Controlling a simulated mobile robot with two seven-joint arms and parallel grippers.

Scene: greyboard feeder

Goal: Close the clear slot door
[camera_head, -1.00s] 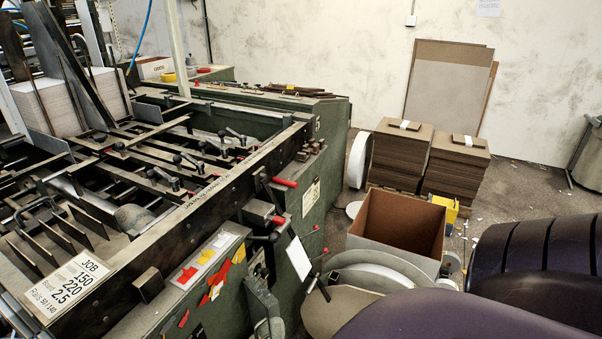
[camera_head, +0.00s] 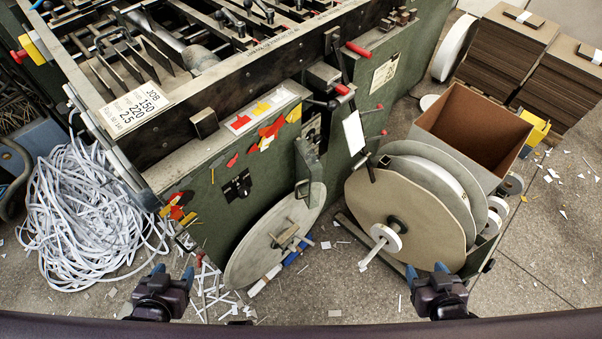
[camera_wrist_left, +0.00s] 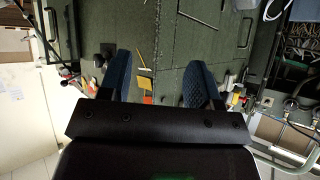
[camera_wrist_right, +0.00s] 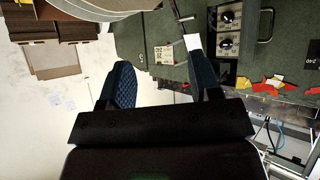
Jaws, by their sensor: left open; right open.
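I cannot pick out a clear slot door for certain in any view. In the head view a pale flat panel (camera_head: 353,134) hangs tilted on the front of the green machine (camera_head: 225,215), and a small green flap (camera_head: 308,166) stands out beside it. I cannot tell whether either is the door. My left gripper (camera_head: 173,274) is open and empty at the bottom left, in front of the machine. My right gripper (camera_head: 427,272) is open and empty at the bottom, in front of the large reel. Both are apart from the machine.
A large brown reel (camera_head: 390,200) and a grey disc (camera_head: 268,245) stand at the machine's front. An open box (camera_head: 468,135) is behind the reel. A heap of white strips (camera_head: 85,220) lies at left. Scraps litter the open floor (camera_head: 340,285).

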